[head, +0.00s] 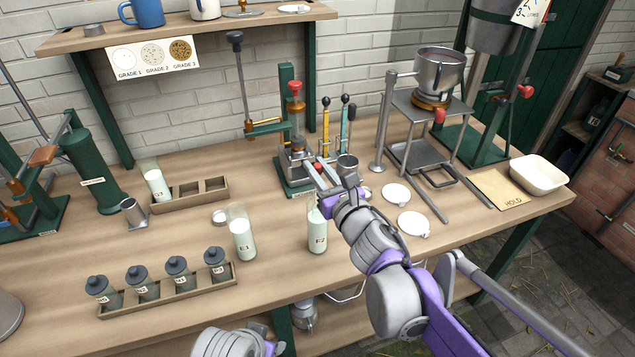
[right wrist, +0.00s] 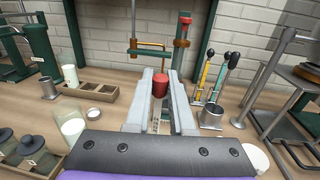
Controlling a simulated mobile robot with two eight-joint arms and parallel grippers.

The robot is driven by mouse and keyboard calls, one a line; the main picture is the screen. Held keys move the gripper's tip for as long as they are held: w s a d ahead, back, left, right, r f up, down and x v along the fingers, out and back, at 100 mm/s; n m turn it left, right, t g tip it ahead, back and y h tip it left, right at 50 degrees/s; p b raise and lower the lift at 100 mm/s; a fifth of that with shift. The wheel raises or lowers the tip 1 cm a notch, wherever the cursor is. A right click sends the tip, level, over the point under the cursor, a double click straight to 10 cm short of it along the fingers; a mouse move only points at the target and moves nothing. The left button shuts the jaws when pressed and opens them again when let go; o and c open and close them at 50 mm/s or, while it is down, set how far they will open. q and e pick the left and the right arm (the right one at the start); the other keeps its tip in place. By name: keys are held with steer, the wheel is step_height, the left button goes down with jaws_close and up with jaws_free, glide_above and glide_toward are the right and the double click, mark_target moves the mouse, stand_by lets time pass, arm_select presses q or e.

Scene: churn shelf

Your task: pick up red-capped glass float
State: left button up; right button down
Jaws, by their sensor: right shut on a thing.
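My right gripper (head: 314,174) reaches in over the bench from the lower right, at the front of the small green stand. In the right wrist view its two pale fingers (right wrist: 160,98) are shut on the red cap of the float (right wrist: 160,85). A little of the red cap also shows between the fingers in the head view. The jaws of my left gripper are not in view.
The green stand (head: 286,78) carries a red-topped glass column (head: 295,110). Yellow and teal levers (head: 326,125) and a metal cup (head: 347,162) stand to its right. Milk bottles (head: 243,238) (head: 317,232) are close in front. White discs (head: 396,194) lie right.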

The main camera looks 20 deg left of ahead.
step_height(320, 180, up, 11)
steer(key=shift+p, duration=0.75)
steer(key=shift+r+p, duration=0.35)
steer(key=shift+r, duration=0.15)
